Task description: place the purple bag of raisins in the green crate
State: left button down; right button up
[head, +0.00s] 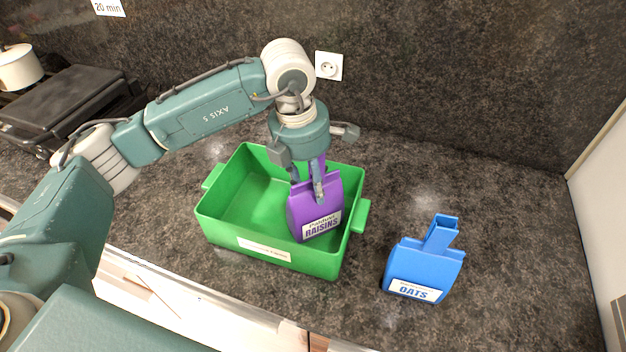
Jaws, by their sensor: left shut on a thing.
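The purple bag of raisins (312,213) has a white label reading RAISINS and is tilted slightly. My left gripper (313,180) points down and is shut on the top of the bag. The bag is over the right part of the green crate (224,229), within its rim as seen from the head. I cannot tell whether the bag's bottom touches the crate floor. The rest of the crate looks empty. My right gripper is not in view.
A blue bag of oats (424,267) stands on the dark stone counter (500,200) to the right of the crate. A black grill (70,105) and a white pot (18,68) are at the far left. A wall with a socket (328,66) closes the back.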

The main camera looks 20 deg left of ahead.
pick_arm(q)
jog(key=c, duration=1.1)
grip_release()
jog(key=r+b, duration=0.1)
jog(key=r, duration=0.3)
jog(key=s+a+r+b, duration=0.1)
jog(key=r, duration=0.3)
jog(key=r+b, duration=0.1)
jog(key=r, duration=0.3)
jog(key=shift+s+a, duration=0.15)
jog(key=shift+r, duration=0.1)
